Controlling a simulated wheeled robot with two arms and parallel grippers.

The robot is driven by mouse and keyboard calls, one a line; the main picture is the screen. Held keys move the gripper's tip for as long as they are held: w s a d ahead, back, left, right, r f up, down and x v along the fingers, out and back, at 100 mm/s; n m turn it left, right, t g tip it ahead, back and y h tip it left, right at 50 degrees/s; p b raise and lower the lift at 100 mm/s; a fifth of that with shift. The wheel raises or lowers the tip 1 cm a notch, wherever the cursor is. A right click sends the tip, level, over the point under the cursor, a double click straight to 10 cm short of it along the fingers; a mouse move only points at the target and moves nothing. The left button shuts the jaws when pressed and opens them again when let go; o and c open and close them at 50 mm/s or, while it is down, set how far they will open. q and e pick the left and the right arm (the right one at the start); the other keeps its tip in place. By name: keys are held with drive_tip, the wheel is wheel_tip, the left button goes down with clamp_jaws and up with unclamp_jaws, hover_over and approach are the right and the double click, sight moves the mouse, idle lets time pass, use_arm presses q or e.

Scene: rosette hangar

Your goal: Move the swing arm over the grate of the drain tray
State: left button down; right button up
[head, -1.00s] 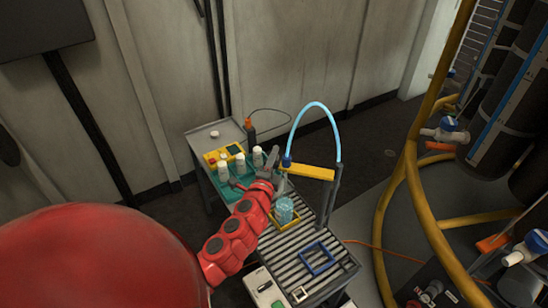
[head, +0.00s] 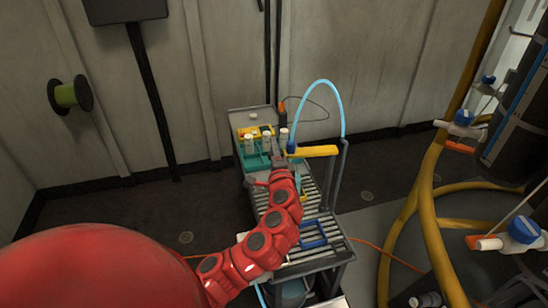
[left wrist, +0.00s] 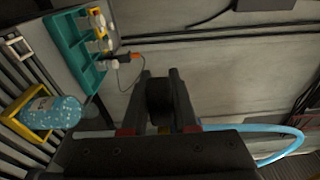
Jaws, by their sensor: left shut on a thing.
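The swing arm (head: 318,151) is a yellow bar on a dark upright post at the cart's right side. Its left end carries a blue fitting, from which a light blue hose arches back to the post. My left gripper (head: 282,163) is at that left end, shut on the swing arm. The drain tray's slatted grate (head: 304,257) forms the front of the cart top, partly hidden by my arm. My right gripper is not in view.
A teal rack (head: 251,160) with white-capped bottles stands behind my gripper. A blue frame (head: 313,234) lies on the grate. Yellow pipes (head: 432,220) stand to the right.

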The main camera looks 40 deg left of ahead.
use_arm(q)
drive_tip(key=shift+s+d+n+g+y+b, duration=0.65)
drive_tip(key=shift+s+n+g+y+b, duration=0.15)
drive_tip(key=shift+s+g, duration=0.15)
drive_tip(key=c, duration=0.7)
unclamp_jaws()
drive_tip(key=shift+d, duration=0.1)
